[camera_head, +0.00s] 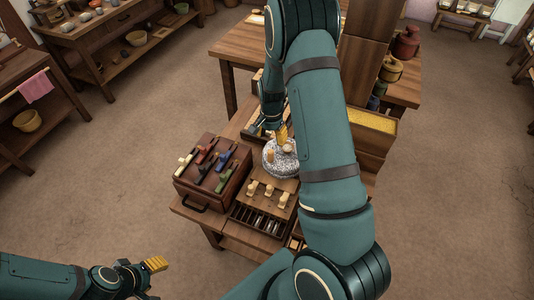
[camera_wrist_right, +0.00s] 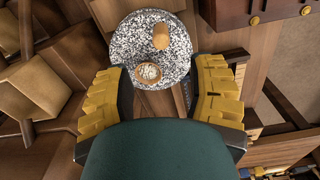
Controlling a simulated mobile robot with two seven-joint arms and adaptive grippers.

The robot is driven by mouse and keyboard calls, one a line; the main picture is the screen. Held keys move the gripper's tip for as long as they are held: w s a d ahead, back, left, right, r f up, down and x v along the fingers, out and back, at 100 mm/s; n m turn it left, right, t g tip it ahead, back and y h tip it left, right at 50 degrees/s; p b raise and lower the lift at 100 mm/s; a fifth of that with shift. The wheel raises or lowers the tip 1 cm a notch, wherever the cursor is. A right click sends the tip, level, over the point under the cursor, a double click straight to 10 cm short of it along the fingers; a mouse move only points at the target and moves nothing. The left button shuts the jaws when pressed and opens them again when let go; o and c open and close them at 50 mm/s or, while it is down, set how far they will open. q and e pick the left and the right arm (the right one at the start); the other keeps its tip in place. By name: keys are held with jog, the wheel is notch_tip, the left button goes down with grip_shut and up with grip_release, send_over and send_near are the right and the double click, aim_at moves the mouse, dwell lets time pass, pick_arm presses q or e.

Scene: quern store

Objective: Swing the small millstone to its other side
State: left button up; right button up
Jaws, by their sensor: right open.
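The small millstone (camera_head: 279,168) is a round, speckled grey-white stone on the wooden bench, partly hidden by my right arm in the head view. In the right wrist view the millstone (camera_wrist_right: 130,45) carries an upright wooden peg (camera_wrist_right: 161,37) near its right side and a round wooden cup (camera_wrist_right: 149,73) with pale contents near its lower edge. My right gripper (camera_wrist_right: 158,88) is open, its yellow-padded fingers spread on either side of the stone's lower edge, with nothing between the pads. My left gripper (camera_head: 151,279) is open and empty at the lower left, away from the bench.
A dark red-brown box (camera_head: 190,190) with several coloured handles on top stands left of the stone. Several pale wooden knobs (camera_head: 268,190) stand in front of it. A yellow-topped wooden box (camera_head: 370,120) is to the right. The floor around the bench is clear.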

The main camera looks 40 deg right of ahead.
aim_at(271, 151)
notch_tip(271, 151, down, 11)
jog(key=shift+f+b, duration=0.2)
jog(key=shift+b, duration=0.4)
grip_shut()
